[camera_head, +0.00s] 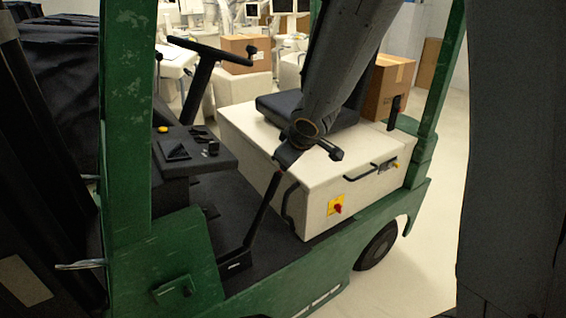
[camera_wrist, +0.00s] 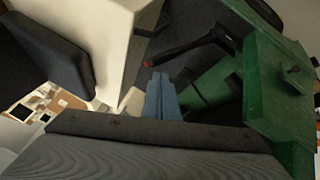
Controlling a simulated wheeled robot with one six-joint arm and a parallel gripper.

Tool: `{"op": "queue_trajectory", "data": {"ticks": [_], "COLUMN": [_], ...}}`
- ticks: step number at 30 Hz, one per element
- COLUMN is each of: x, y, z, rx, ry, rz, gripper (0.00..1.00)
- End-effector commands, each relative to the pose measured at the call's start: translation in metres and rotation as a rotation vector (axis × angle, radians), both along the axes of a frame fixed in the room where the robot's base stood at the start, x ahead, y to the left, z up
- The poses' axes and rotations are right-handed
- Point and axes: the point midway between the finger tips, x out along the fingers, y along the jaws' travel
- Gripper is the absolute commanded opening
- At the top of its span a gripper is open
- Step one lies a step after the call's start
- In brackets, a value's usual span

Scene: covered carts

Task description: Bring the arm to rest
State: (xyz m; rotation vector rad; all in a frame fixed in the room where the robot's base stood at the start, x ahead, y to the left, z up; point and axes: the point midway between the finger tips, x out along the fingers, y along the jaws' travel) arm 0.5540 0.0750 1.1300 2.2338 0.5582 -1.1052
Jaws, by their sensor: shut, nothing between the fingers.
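My gripper (camera_wrist: 160,78) shows in the wrist view as two blue-grey fingers side by side, shut and empty. In the head view my grey arm comes down from the top over the green cart, in front of its black seat (camera_head: 270,107). The arm's lower end is near the white box body (camera_head: 250,135) of the cart. The fingers cannot be made out clearly in the head view. In the wrist view a dark lever with a reddish part (camera_wrist: 185,48) is just beyond the fingertips; contact cannot be told.
The green cart frame (camera_head: 130,110) has upright posts close to the arm on both sides. A steering wheel (camera_head: 205,50) and a black control panel (camera_head: 190,148) are at the left. Cardboard boxes (camera_head: 388,85) stand behind. Pale floor (camera_head: 415,275) is open at the lower right.

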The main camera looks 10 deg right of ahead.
Motion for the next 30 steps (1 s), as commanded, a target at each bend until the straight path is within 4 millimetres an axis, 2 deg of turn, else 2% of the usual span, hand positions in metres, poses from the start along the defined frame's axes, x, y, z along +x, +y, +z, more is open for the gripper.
{"op": "queue_trajectory", "data": {"ticks": [15,20,23,27,30], "x": [-0.003,-0.014,-0.035,-0.083,-0.12], "y": [-0.002,-0.019,-0.042,-0.071,-0.079], "z": [0.004,-0.012,-0.036,-0.077,-0.102], "rx": [0.0,0.001,0.007,0.037,0.072], "ry": [0.001,0.033,0.094,0.222,0.321], "rz": [-0.001,-0.078,-0.202,-0.408,-0.534], "gripper": [0.0,0.0,0.0,0.0,0.0]}}
